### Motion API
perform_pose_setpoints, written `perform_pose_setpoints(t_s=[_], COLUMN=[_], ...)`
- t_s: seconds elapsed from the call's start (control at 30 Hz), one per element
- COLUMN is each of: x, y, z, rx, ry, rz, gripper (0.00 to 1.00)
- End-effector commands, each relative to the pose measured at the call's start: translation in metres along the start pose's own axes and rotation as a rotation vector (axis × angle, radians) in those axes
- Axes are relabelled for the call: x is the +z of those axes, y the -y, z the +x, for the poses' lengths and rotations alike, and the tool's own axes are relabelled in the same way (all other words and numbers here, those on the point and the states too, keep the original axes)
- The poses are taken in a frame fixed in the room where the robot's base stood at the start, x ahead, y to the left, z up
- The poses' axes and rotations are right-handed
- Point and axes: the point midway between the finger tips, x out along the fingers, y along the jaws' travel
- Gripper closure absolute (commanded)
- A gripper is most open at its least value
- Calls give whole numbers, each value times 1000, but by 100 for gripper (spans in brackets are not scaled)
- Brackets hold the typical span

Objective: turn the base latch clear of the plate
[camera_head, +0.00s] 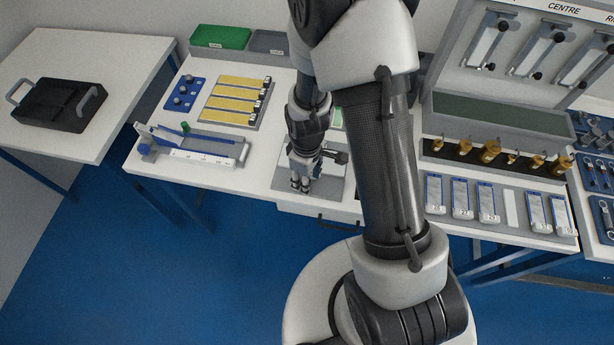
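My gripper (300,186) points down over a grey plate (333,186) near the front edge of the middle bench. Its fingers are small in this view and I cannot tell whether they are open or shut, or whether they touch anything. A dark knob-like part (341,158) shows just right of the gripper; I cannot tell what it belongs to. I cannot make out the base latch; my gripper and arm cover part of this area.
Left of the plate are a blue-and-white fixture (195,150), a board with yellow strips (236,100) and a blue block (185,93). Right of my arm are a row of brass pieces (489,152) and a tray of blocks (509,207). A black case (58,106) lies on the left table.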

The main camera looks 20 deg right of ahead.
Motion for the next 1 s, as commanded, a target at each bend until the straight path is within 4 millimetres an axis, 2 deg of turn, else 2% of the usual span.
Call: perform_pose_setpoints(t_s=[0.17, 0.4, 0.6, 0.77, 1.0], x=[-1, -1, 0, 0, 0], y=[-1, -1, -1, 0, 0], z=[-20, -73, -106, -117, -119], rx=[3, 5, 3, 1, 0], ry=[-4, -6, -3, -1, 0], rz=[0, 0, 0, 0, 0], gripper=[61, 61, 61, 61, 61])
